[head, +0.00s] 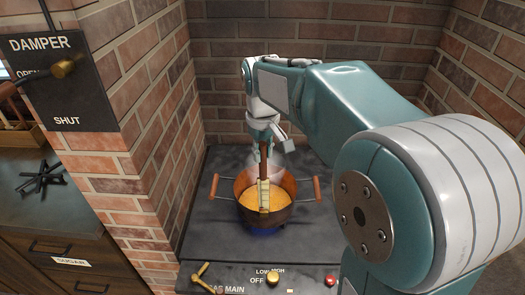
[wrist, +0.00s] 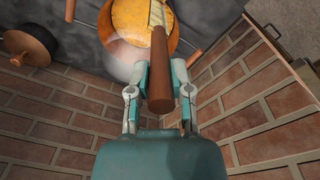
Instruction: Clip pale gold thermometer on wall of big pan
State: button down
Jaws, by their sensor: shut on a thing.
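The big pan (head: 246,217) is copper-coloured with two wooden side handles and holds orange liquid. It stands on the dark stove top; the wrist view shows part of it (wrist: 172,45) at the top. The pale gold thermometer (head: 264,196) is a flat upright strip with a brown wooden handle (wrist: 160,75). My gripper (wrist: 160,68) is shut on that handle, one finger on each side. In the head view the strip overlaps the pan's near wall and rim. I cannot tell whether it touches the wall or is clipped on.
Brick walls enclose the stove (head: 205,235) at the back and both sides. A damper panel (head: 65,95) hangs on the left wall.

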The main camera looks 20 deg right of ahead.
jog(key=shift+s+a+f, duration=0.1)
jog(key=shift+f, duration=0.1)
dwell(0.4)
jog(key=shift+c, duration=2.2)
grip_release()
jog(key=r, duration=1.1)
jog(key=shift+s+a+r, duration=0.15)
jog(key=shift+s+r, duration=0.05)
jog(key=shift+s, duration=0.05)
jog(key=shift+r, duration=0.25)
jog(key=shift+s, duration=0.1)
